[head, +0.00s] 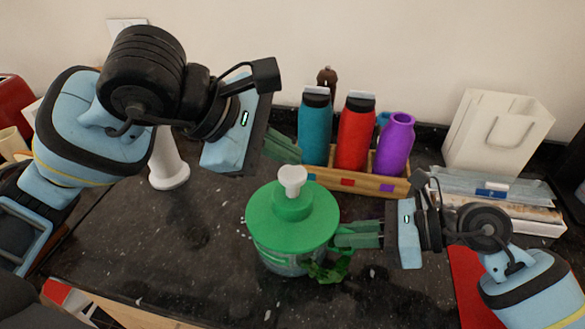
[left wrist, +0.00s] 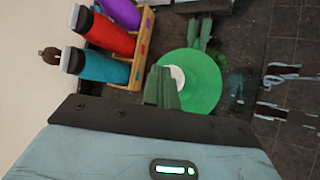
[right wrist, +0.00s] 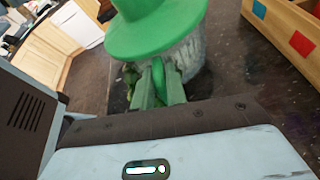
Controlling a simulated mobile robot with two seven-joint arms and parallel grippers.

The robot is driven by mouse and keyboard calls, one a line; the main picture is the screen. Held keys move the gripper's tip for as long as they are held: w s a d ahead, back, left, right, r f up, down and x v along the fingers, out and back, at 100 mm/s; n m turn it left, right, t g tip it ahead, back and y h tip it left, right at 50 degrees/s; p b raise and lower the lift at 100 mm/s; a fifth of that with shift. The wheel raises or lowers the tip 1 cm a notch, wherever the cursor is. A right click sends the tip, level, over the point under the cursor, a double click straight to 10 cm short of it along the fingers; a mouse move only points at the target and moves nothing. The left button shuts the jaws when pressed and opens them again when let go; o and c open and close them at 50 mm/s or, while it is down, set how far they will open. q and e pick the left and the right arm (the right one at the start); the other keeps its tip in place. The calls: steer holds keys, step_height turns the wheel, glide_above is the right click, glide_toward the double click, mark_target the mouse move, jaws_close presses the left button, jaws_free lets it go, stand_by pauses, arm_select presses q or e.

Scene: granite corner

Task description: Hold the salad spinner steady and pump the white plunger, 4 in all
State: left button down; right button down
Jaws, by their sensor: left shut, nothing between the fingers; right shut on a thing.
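The salad spinner (head: 265,225) stands on the dark counter, with a green lid and a clear bowl. Its white plunger (head: 292,177) stands up from the lid's middle, and its white top also shows in the left wrist view (left wrist: 178,76). My left gripper (head: 290,152) is shut and empty, just behind and above the plunger in the head view; whether it touches cannot be told. My right gripper (head: 340,236) is shut at the spinner's right side, on a green handle (right wrist: 158,76) below the lid. The fingers partly hide that handle.
A wooden rack (head: 350,180) with teal, red and purple bottles stands close behind the spinner. A white cone-shaped thing (head: 168,165) stands at left. Green leaves (head: 328,270) lie at the spinner's front.

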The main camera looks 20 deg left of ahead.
mark_target(286, 173)
arm_select(q)
steer(key=shift+f, duration=0.4)
steer(key=shift+f, duration=1.6)
stand_by(1.7)
steer(key=shift+r, duration=2)
steer(key=shift+r, duration=2.55)
